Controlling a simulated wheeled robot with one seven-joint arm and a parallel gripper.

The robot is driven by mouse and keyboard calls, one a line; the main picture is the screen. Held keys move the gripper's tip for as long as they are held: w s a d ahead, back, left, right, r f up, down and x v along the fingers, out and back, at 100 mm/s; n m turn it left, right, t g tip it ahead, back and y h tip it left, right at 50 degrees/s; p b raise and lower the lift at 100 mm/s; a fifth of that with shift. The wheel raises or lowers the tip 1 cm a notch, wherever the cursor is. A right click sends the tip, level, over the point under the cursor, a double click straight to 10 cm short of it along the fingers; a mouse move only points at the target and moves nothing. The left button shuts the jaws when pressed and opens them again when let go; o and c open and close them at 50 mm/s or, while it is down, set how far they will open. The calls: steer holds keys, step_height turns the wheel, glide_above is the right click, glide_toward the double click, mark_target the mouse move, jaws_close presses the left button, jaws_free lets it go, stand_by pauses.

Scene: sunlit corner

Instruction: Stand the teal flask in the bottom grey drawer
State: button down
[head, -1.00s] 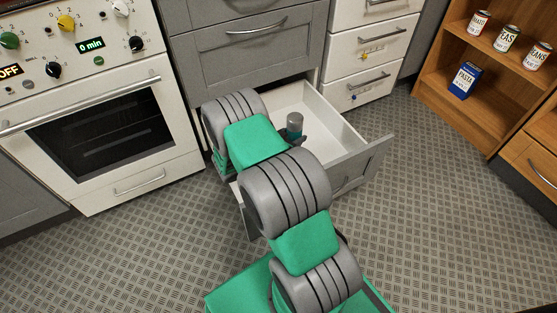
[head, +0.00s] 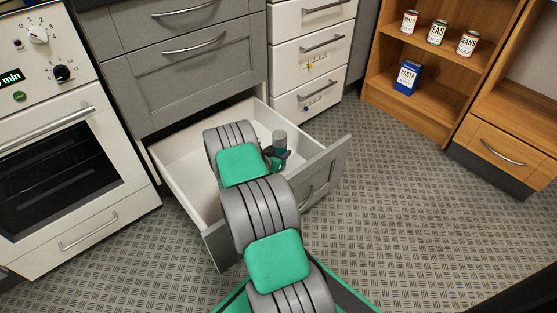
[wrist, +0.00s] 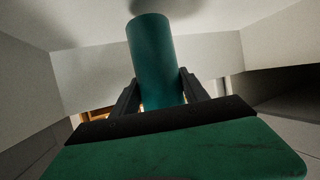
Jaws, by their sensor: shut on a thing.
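The teal flask (head: 279,141) is upright, with a grey top, over the right part of the open bottom drawer in the head view. In the wrist view the flask (wrist: 153,62) stands between the two dark fingers of my gripper (wrist: 160,92), which is shut on it. My gripper also shows in the head view (head: 276,158), low around the flask. The bottom grey drawer (head: 188,160) is pulled out, with a white inside. I cannot tell whether the flask's base touches the drawer floor. My arm hides part of the drawer's middle and front.
Closed grey drawers (head: 195,72) are above the open one. A white drawer unit (head: 310,55) stands to its right and an oven (head: 70,150) to its left. A wooden shelf (head: 425,60) with cans and a blue pasta box (head: 407,78) is at right. The floor between is clear.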

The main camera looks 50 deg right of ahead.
step_height(320, 180, down, 3)
steer(key=shift+a+r, duration=0.1)
steer(key=shift+r, duration=0.1)
steer(key=c, duration=0.6)
jaws_free()
steer(key=p+v, duration=0.4)
steer(key=v, duration=0.8)
steer(key=shift+r, duration=0.1)
steer(key=shift+r, duration=0.1)
